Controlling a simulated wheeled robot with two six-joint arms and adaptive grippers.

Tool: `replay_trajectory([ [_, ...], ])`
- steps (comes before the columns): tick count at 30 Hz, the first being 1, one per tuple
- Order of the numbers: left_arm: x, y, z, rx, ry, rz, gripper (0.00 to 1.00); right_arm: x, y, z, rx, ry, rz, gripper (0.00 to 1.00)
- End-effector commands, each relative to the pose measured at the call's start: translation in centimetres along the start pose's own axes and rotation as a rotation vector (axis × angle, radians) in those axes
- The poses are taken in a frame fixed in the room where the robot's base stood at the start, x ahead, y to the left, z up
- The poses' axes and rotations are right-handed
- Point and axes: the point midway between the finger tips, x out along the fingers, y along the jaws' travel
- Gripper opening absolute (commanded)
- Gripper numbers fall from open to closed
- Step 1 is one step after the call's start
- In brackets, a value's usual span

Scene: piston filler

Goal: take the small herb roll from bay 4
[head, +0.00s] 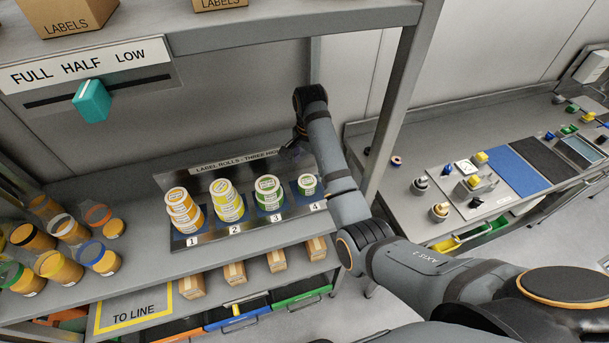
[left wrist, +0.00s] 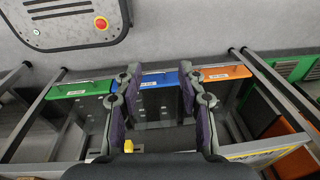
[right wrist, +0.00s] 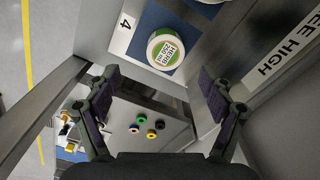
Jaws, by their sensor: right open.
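The small herb roll (head: 307,184) is a white roll with a green band. It sits alone on the blue pad of bay 4, at the right end of the label-roll rack (head: 206,238). In the right wrist view the herb roll (right wrist: 165,48) lies ahead of the fingertips, with the number 4 card beside it. My right gripper (head: 292,146) is behind the rack near bay 4, partly hidden by my arm. In the right wrist view it (right wrist: 157,82) is open and empty, apart from the roll. My left gripper (left wrist: 159,76) is open and empty, facing coloured drawers.
Bay 3 beside it holds stacked green rolls (head: 268,193); bay 2 holds yellow rolls (head: 227,200) and bay 1 orange rolls (head: 184,208). A shelf post (head: 398,105) stands right of my right arm. Small cartons (head: 276,260) line the shelf below.

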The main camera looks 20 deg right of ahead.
Motion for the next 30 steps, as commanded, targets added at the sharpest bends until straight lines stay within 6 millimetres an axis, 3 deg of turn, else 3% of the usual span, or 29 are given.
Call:
replay_trajectory([
  [2,0.0,0.0,0.1,0.0,-0.002,0.0,0.4,-1.0,-0.7,0.1,0.027,-0.004,0.008,0.82],
  [6,0.1,0.1,-0.1,-0.001,0.001,0.001,0.4,-1.0,-0.8,0.1,0.038,-0.007,0.014,0.82],
  [11,0.7,0.2,0.1,-0.001,-0.001,0.002,0.4,1.7,-0.7,0.2,0.036,-0.007,0.014,0.82],
  [15,-0.4,0.2,0.8,-0.001,-0.012,0.002,0.4,3.3,-0.7,0.1,0.036,-0.006,0.014,0.82],
  [20,-0.4,0.2,0.8,0.0,-0.013,0.002,0.4,4.1,-0.7,0.1,0.036,-0.005,0.011,0.82],
  [23,-1.2,0.1,0.3,-0.001,-0.007,0.003,0.4,4.6,-0.6,0.2,0.035,-0.007,0.015,0.82],
  [27,-3.1,0.0,-0.6,-0.001,0.004,0.003,0.4,6.8,-0.5,0.2,0.035,-0.008,0.017,0.82],
  [30,-3.0,0.0,-0.6,-0.001,0.005,0.003,0.4,8.5,-0.6,0.2,0.035,-0.006,0.014,0.82],
])
